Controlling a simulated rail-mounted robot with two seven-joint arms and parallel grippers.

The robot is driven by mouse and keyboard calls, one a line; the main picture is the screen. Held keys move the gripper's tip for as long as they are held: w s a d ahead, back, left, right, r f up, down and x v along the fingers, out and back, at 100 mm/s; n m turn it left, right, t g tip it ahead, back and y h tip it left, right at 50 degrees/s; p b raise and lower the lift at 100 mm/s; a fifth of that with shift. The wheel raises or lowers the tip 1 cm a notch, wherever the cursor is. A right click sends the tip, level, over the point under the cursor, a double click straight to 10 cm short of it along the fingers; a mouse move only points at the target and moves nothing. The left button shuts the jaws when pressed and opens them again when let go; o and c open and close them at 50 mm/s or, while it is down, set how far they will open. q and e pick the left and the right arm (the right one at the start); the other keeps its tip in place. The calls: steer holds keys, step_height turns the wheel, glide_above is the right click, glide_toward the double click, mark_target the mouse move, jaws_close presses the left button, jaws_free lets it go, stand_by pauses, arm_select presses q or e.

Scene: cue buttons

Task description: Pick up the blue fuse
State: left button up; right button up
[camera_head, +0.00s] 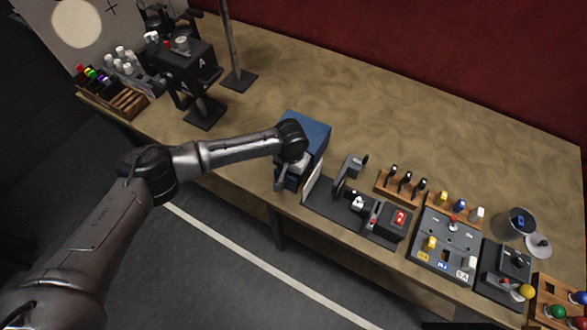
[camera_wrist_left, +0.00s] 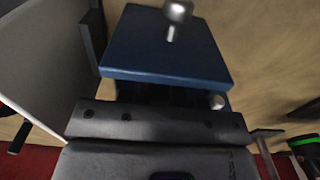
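A small blue-capped piece, which looks like the blue fuse (camera_head: 460,206), stands in a wooden rack (camera_head: 462,218) between a yellow piece (camera_head: 443,196) and a white piece (camera_head: 477,213) in the head view. My left gripper (camera_head: 284,180) is far to its left, at the near side of a blue box (camera_head: 307,128). The blue box also fills the middle of the left wrist view (camera_wrist_left: 165,50), with a silver knob on it. The fingertips are not clear, so I cannot tell open from shut. The fuse is not seen in the wrist view.
Right of my gripper stand a dark fixture (camera_head: 350,175), a red-switch box (camera_head: 396,217), a rack of black-handled tools (camera_head: 402,182), a grey control panel (camera_head: 441,247) and a metal cup (camera_head: 514,223). The back of the wooden table (camera_head: 400,120) is clear.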

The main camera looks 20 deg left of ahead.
arm_select(q)
jaws_close()
step_height(320, 180, up, 10)
steer(key=shift+r+p, duration=0.1)
steer(key=shift+p, duration=0.35)
stand_by(0.4)
